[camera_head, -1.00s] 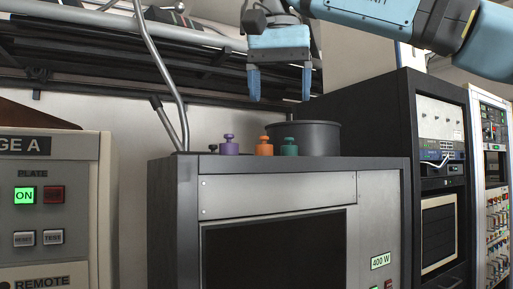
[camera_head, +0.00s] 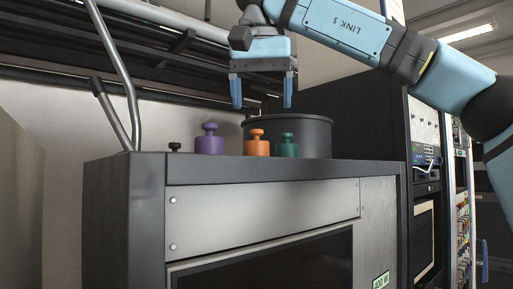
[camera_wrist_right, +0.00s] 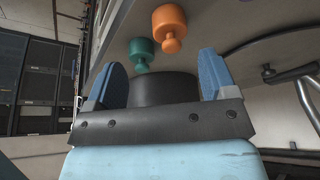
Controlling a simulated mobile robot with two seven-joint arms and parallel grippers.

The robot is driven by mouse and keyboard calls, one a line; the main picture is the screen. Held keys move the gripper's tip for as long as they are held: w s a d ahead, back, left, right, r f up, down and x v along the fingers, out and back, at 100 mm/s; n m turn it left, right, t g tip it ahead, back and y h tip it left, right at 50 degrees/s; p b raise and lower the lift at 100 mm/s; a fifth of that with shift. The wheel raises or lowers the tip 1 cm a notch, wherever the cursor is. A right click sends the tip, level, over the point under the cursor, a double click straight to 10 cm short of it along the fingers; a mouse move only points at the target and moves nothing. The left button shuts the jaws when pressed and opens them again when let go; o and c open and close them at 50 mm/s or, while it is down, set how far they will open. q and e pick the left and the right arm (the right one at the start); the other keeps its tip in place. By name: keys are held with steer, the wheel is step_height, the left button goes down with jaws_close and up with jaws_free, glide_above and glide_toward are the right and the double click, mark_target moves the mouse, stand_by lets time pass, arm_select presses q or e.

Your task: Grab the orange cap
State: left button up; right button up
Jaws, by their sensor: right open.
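The orange cap (camera_head: 257,143) stands upright on top of the rack cabinet, between the purple cap (camera_head: 209,140) and the green cap (camera_head: 287,146). My right gripper (camera_head: 262,100) hangs above it with fingers pointing down, open and empty, clear of the caps. In the right wrist view the orange cap (camera_wrist_right: 168,25) and green cap (camera_wrist_right: 143,52) lie beyond the open fingers (camera_wrist_right: 165,75). My left gripper is not in view.
A dark round pot (camera_head: 310,135) stands right behind the orange and green caps. A small black cap (camera_head: 174,147) is at the left on the cabinet top (camera_head: 150,165). A metal pipe (camera_head: 118,65) rises at the left. More racks (camera_head: 425,190) stand at the right.

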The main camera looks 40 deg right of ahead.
mark_target(256, 136)
steer(key=w+f, duration=0.1)
steer(key=w+d+f, duration=0.1)
steer(key=f, duration=0.1)
steer(key=shift+w+a+f, duration=0.1)
steer(key=shift+w+f, duration=0.05)
steer(key=shift+f, duration=0.35)
steer(key=x, duration=0.4)
steer(key=shift+w, duration=0.45)
steer(key=shift+s+r, duration=0.2)
steer(key=shift+s, duration=0.1)
steer(key=shift+c, duration=0.4)
steer(key=shift+a, duration=0.1)
steer(key=c, duration=0.9)
